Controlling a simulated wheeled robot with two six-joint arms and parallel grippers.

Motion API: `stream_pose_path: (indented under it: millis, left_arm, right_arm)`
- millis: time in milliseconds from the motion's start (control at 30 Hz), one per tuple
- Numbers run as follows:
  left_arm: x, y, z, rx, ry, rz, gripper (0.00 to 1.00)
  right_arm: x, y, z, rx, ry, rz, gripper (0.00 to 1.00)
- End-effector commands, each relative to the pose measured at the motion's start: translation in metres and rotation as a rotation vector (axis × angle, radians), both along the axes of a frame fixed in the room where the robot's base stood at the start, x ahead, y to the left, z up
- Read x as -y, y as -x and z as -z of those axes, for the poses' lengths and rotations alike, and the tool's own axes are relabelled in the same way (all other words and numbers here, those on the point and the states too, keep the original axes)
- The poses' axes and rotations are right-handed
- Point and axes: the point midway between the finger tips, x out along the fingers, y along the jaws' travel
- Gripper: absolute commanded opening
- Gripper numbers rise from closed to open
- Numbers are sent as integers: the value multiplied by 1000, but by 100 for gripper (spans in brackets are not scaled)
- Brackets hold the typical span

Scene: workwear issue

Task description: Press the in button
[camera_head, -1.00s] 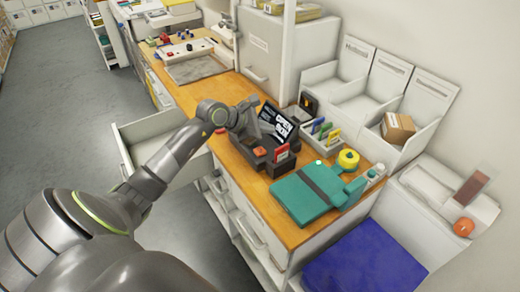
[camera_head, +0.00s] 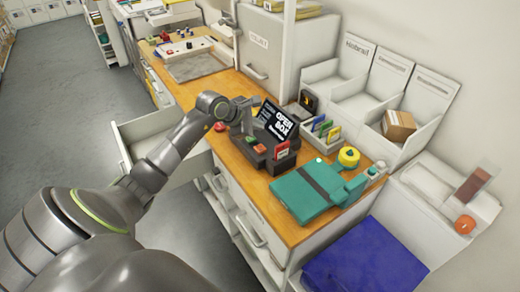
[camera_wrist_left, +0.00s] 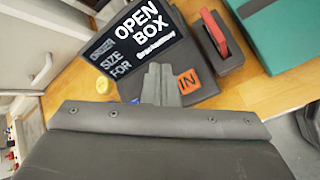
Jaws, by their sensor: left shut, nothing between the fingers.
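The in button, an orange square with dark letters "IN", shows in the left wrist view (camera_wrist_left: 188,81) just right of my fingertips. In the head view it is the orange button (camera_head: 260,149) on the dark terminal's front (camera_head: 279,160). A green button (camera_head: 250,140) sits beside it in the head view and is hidden in the wrist view. The terminal's screen (camera_head: 279,122) reads "OPEN BOX". My left gripper (camera_head: 247,126) is shut and empty, close to the buttons; in the wrist view its fingers (camera_wrist_left: 160,72) cover part of the panel. I cannot tell whether they touch it. My right gripper is not in view.
A red knob (camera_head: 219,127) stands on the wooden counter left of the terminal. An open drawer (camera_head: 150,132) juts out below my left arm.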

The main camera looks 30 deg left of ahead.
Motion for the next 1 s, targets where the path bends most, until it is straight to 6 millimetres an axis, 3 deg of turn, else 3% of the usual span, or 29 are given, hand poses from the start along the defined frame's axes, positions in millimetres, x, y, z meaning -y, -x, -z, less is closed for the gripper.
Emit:
stream_pose_path:
  millis: [300, 400, 1000]
  left_arm:
    - [0, 0, 52, -1, -1, 1, 0]
    - [0, 0, 60, 0, -1, 0, 0]
    - [0, 0, 64, 0, 0, 0, 0]
  right_arm:
    - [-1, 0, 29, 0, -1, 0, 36]
    - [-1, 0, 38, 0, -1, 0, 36]
    - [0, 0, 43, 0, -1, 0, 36]
